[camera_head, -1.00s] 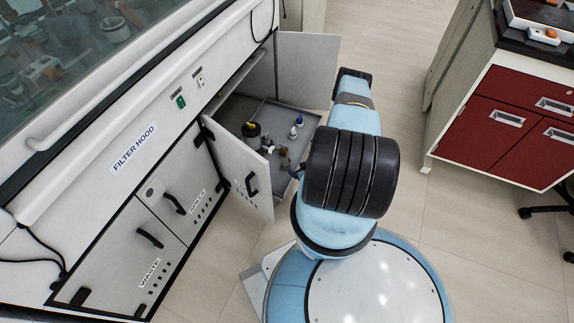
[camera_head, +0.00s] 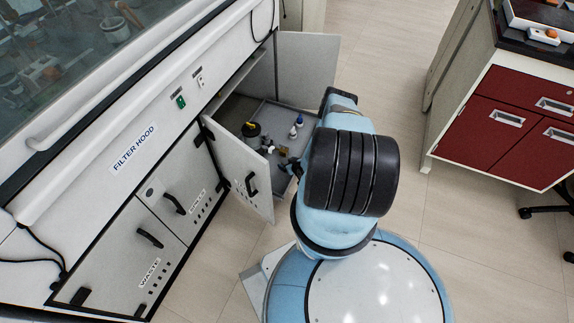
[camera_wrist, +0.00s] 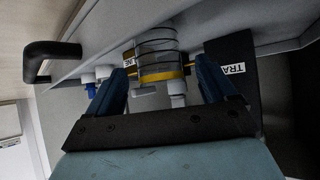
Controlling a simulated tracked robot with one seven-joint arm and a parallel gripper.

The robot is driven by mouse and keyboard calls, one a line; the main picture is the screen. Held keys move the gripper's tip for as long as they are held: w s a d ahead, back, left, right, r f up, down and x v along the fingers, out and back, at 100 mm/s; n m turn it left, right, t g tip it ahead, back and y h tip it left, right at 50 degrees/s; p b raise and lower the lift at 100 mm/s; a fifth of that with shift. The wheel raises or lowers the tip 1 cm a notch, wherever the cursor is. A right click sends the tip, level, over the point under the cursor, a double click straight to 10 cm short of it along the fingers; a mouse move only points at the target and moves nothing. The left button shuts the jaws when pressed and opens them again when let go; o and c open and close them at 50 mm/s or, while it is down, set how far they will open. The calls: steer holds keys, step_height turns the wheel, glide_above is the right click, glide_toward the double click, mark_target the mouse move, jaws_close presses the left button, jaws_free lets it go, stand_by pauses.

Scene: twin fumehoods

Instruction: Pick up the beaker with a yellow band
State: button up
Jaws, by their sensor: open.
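The clear beaker with a yellow band (camera_wrist: 160,62) shows in the wrist view, ahead of my gripper and in line with the gap between its fingers. My gripper (camera_wrist: 160,70) has two blue fingers, spread open, one on each side of that gap. Whether the fingertips reach alongside the glass is hard to tell, and I see no contact. A small white-topped item (camera_wrist: 178,94) shows in the gap, partly overlapping the beaker's edge. In the head view my gripper (camera_head: 290,167) is only partly visible at the open cabinet, and the beaker cannot be picked out clearly.
The open cabinet holds a grey tray (camera_head: 262,106) with several small bottles and a dark, yellow-topped container (camera_head: 251,130). Its near door (camera_head: 236,165) and far door (camera_head: 308,68) stand open on both sides. A black handle (camera_wrist: 50,50) lies left in the wrist view.

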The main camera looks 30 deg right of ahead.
steer(key=shift+w+f, duration=0.4)
steer(key=shift+w, duration=0.15)
steer(key=c, duration=1.1)
